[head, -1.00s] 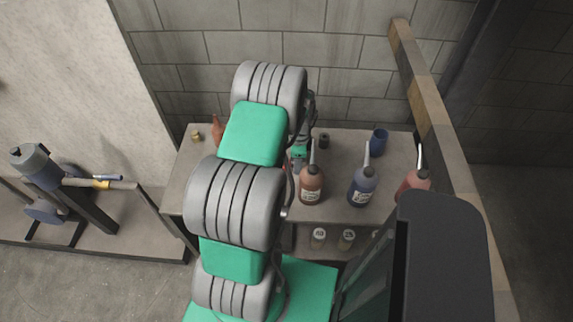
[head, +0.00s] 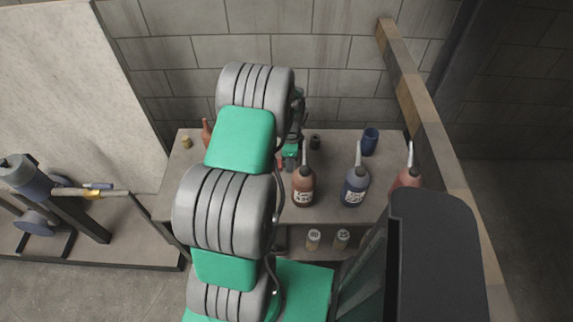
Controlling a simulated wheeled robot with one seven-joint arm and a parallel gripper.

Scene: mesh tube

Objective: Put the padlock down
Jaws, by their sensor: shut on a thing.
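My gripper (head: 290,163) is at the far end of my arm, over the top of the grey workbench (head: 235,182). My own arm links cover much of it, and it shows only small between the arm and the brown bottle. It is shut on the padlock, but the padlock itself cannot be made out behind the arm. Whether it touches the bench top cannot be told.
A brown bottle (head: 303,187), a blue bottle (head: 355,187) and a reddish bottle (head: 405,180) stand along the bench's front. A blue cup (head: 370,142), a dark small cylinder (head: 315,142) and a brass piece (head: 187,142) stand farther back.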

